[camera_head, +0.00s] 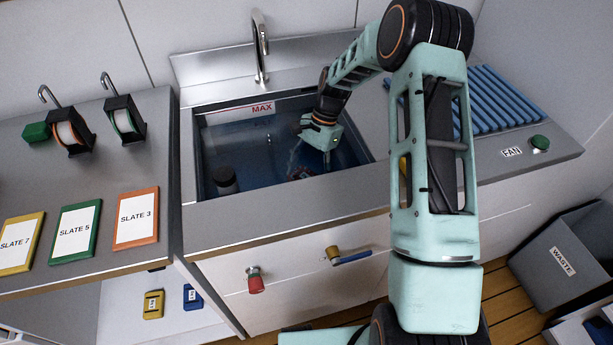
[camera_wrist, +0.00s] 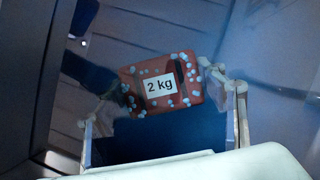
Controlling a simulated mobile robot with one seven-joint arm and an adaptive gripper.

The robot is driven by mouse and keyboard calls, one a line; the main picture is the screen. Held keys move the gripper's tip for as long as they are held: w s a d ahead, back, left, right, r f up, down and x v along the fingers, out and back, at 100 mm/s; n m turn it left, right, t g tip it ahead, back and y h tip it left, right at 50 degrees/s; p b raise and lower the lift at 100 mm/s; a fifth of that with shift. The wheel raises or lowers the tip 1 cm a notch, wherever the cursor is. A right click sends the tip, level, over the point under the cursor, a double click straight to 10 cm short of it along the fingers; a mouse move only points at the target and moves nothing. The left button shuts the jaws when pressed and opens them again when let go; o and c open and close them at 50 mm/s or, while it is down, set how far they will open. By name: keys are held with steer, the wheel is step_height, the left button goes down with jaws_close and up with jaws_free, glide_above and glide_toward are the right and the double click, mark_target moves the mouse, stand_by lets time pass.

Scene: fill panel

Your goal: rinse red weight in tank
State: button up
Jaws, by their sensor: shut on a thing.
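The red weight (camera_wrist: 188,94) has a white "2 kg" label and several pale spots on its face. My gripper (camera_wrist: 165,98) is shut on it, with a finger at each side. In the head view my gripper (camera_head: 312,163) reaches down into the tank (camera_head: 212,193), and the red weight (camera_head: 301,173) shows dimly below it. The tank is a sunken basin with bluish water and a "MAX" mark on its back wall. The weight looks to be at or under the water; its exact depth is hard to tell.
A dark cylinder (camera_head: 226,182) stands at the tank's left. A faucet (camera_head: 260,48) rises behind. A blue ribbed rack (camera_head: 490,97) and a green fan button (camera_head: 540,142) are at right. Slates (camera_head: 136,243) lie on the left counter. A waste bin (camera_head: 540,270) stands on the floor.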

steer(key=shift+s+a+r, duration=0.15)
steer(key=shift+a, duration=0.95)
stand_by(0.7)
step_height(320, 180, up, 26)
steer(key=p, duration=1.7)
stand_by(0.7)
